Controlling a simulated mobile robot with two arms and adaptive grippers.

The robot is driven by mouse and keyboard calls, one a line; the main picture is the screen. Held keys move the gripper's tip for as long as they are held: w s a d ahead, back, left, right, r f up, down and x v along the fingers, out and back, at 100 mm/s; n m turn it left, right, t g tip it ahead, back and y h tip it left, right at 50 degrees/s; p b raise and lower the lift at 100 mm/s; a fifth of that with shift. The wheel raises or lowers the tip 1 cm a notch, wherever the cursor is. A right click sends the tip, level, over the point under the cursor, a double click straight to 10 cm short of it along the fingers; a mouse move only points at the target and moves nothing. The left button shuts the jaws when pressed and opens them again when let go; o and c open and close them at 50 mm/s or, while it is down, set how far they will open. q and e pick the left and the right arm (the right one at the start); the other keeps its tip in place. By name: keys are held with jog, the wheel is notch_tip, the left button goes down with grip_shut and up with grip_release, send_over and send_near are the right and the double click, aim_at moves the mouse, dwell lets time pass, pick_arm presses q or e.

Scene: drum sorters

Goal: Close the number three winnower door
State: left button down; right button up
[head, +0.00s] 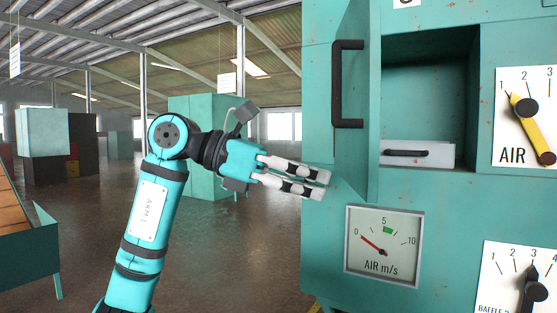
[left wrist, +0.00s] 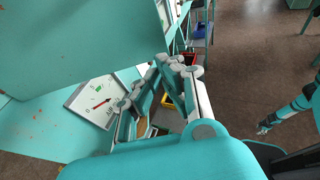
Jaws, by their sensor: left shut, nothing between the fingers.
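The teal winnower door (head: 362,110) stands open, swung out on the left side of its compartment, with a black bar handle (head: 347,84) on its left-facing side. The number plate above is cut off, so I cannot read which winnower this is. My left gripper (head: 326,184) is shut and empty, left of the door's lower part and apart from the handle. In the left wrist view its fingers (left wrist: 168,72) point away beside a large teal panel (left wrist: 85,40). Part of my right arm shows at the right of that view; its jaws are too small to judge.
Inside the open compartment is a pale drawer (head: 435,154) with a dark handle. An air gauge (head: 383,246) sits below the door, and a yellow-pointer AIR dial (head: 525,118) is to the right. Open floor lies left of the cabinet; a teal-sided bin (head: 28,250) stands at far left.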

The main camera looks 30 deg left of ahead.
aim_at(364, 190)
pick_arm(q)
jog(key=d, duration=0.1)
jog(key=w+d+p, duration=0.1)
jog(key=d, duration=0.1)
jog(key=shift+w+d+p, duration=0.3)
jog(key=shift+w+p, duration=0.05)
jog(key=shift+p, duration=0.05)
jog(key=shift+w+d+f, duration=0.15)
jog(key=shift+w+d, duration=0.05)
jog(key=shift+d, duration=0.3)
jog(key=shift+a, duration=0.1)
